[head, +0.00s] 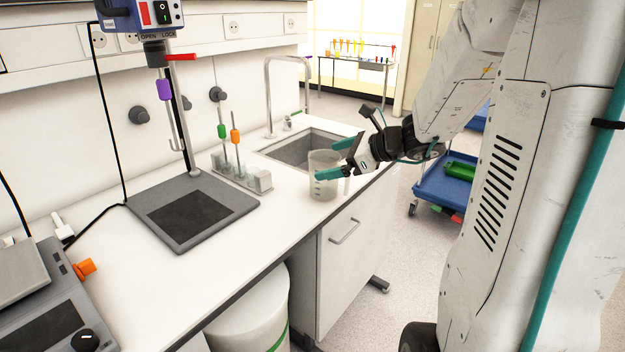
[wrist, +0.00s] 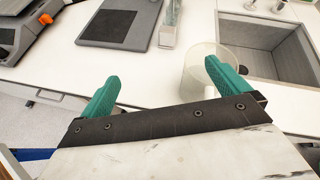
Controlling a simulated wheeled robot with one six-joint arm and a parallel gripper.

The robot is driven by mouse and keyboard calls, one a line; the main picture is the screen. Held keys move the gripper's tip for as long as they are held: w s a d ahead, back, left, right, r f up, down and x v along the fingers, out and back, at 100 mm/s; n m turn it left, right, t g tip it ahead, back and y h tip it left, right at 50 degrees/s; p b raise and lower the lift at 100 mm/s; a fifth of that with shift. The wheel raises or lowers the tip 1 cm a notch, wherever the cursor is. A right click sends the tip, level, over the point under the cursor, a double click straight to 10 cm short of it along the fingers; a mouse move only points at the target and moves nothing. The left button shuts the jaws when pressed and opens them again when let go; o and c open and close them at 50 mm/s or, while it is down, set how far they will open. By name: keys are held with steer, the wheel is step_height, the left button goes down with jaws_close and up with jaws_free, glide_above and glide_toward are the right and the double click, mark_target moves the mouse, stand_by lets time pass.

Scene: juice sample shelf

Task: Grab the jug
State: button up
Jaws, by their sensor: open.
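The jug (head: 321,186) is a clear, greyish vessel standing upright on the white counter at the front left corner of the sink. Its pale handle (head: 347,186) is on the right side, toward my arm. My gripper (head: 337,159) is open, with its teal fingers at the jug's near side. In the wrist view the jug (wrist: 195,68) stands behind the right finger, which hides part of it. The space between the fingers of my gripper (wrist: 160,76) is mostly bare counter. Whether a finger touches the jug, I cannot tell.
The sink (head: 290,151) with its tall tap (head: 268,95) is just behind the jug. A blue cart (head: 440,190) is on the floor to the right.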

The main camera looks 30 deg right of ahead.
mark_target(331, 157)
steer(key=w+d+f+m+t+h, duration=0.2)
steer(key=d+m, duration=0.2)
steer(key=d, duration=0.3)
steer(key=x, duration=0.7)
steer(key=shift+w+f, duration=0.1)
steer(key=shift+w, duration=0.05)
steer(key=shift+a, duration=0.1)
steer(key=c, duration=1.8)
